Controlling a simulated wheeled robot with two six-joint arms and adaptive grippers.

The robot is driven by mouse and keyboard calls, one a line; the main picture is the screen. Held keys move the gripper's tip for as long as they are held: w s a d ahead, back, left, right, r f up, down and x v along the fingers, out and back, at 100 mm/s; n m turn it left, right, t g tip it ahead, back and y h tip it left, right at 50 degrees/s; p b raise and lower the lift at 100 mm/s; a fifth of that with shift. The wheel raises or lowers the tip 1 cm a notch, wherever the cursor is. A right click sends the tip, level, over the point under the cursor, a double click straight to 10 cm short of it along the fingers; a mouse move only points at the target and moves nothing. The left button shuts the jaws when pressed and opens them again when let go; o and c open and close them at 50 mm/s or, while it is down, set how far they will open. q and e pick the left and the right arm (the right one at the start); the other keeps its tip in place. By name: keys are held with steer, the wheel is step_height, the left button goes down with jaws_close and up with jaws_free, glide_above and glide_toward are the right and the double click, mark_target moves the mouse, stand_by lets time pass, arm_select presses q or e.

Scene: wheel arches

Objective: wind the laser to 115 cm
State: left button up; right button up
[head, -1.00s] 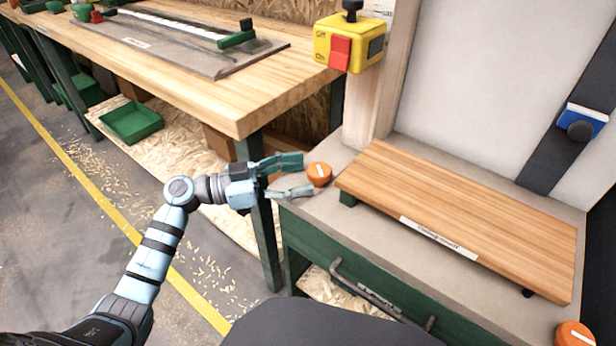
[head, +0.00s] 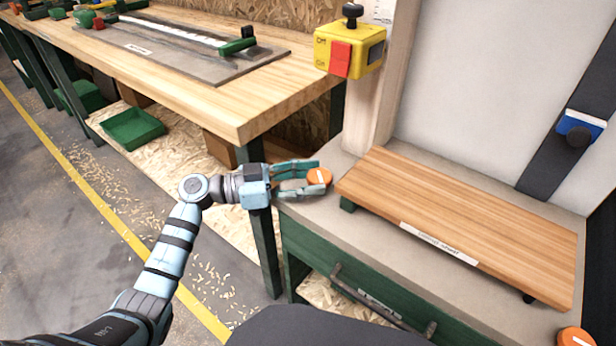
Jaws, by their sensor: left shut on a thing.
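My left gripper (head: 306,180) is shut on a round orange knob (head: 320,176) at the left corner of the grey bench top. Its two fingers lie on either side of the knob, which has a white mark on top. A blue and white block with a black knob (head: 580,130), which may be the laser carriage, sits on a dark slanted rail (head: 548,172) on the panel at right. No scale figures can be read. A second orange knob (head: 575,338) is cut off at the lower right. My right gripper is not in view.
A raised wooden board (head: 465,215) with a label stands on the grey bench beside the gripped knob. A yellow switch box (head: 348,48) with a red flap hangs on the post above. A wooden workbench (head: 240,100) stands behind my left arm.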

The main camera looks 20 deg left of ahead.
arm_select(q)
steer(key=shift+w+a+r+m+g+h, duration=0.15)
steer(key=shift+m+g+h, duration=0.15)
steer(key=shift+m+g, duration=0.3)
steer(key=m+g+b, duration=0.1)
steer(key=g+b, duration=0.1)
steer(key=m+g+h+b, duration=0.1)
steer(key=g+b, duration=0.1)
steer(key=shift+w+f, duration=0.2)
steer(key=shift+f, duration=0.2)
steer(key=shift+r+m+g, duration=0.15)
steer(key=shift+m+g, duration=0.25)
steer(key=o, duration=1.1)
steer(key=shift+o, duration=0.2)
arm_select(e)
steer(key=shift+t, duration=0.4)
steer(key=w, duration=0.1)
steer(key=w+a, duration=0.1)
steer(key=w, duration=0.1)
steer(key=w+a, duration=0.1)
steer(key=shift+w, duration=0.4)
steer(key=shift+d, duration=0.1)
arm_select(q)
steer(key=a, duration=0.7)
steer(key=shift+s+a, duration=0.2)
steer(key=shift+s, duration=0.2)
